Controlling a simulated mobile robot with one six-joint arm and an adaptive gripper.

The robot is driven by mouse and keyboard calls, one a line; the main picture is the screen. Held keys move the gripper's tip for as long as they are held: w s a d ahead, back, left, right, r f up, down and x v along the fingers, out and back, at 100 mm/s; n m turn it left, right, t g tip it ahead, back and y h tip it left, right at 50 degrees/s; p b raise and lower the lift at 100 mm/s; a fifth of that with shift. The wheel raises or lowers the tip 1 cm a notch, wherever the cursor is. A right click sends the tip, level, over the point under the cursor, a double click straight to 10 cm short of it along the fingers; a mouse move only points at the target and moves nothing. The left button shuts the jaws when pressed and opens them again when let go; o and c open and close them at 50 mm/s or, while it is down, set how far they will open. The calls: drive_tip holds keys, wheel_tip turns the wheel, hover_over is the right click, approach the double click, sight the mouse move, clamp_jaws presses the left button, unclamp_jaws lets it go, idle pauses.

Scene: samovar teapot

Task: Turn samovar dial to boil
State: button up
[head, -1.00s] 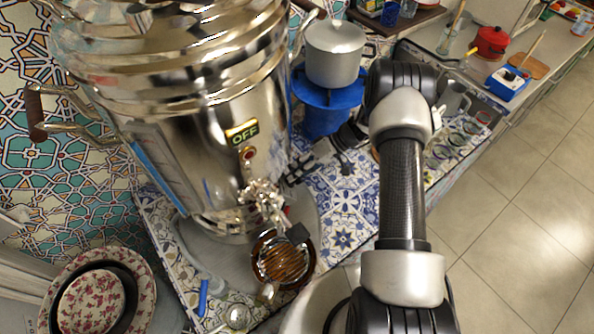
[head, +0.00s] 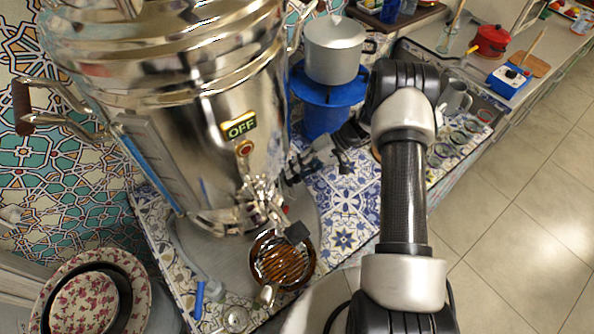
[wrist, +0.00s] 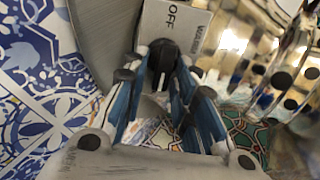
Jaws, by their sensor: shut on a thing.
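The big shiny metal samovar (head: 190,150) stands at the left in the head view, with a lit OFF sign (head: 240,126) on its front. The dial (wrist: 163,54) is a black knob on a grey plate in the wrist view, with the words OFF and WARM printed around it. My gripper (wrist: 163,70) has its blue-sided fingers closed on the two sides of the knob. In the head view my gripper (head: 308,165) is low at the samovar's right side, where the dial itself is hidden.
A grey pot (head: 335,48) sits on a blue stand (head: 325,105) just behind my gripper. A brown round drip tray (head: 283,262) lies below the samovar tap. Patterned plates (head: 135,300) are at the lower left. A tray of glasses is at the right; the floor beyond is clear.

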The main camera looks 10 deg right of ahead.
drive_tip(key=o, duration=0.8)
drive_tip(key=shift+c, duration=0.2)
drive_tip(key=v, duration=1.2)
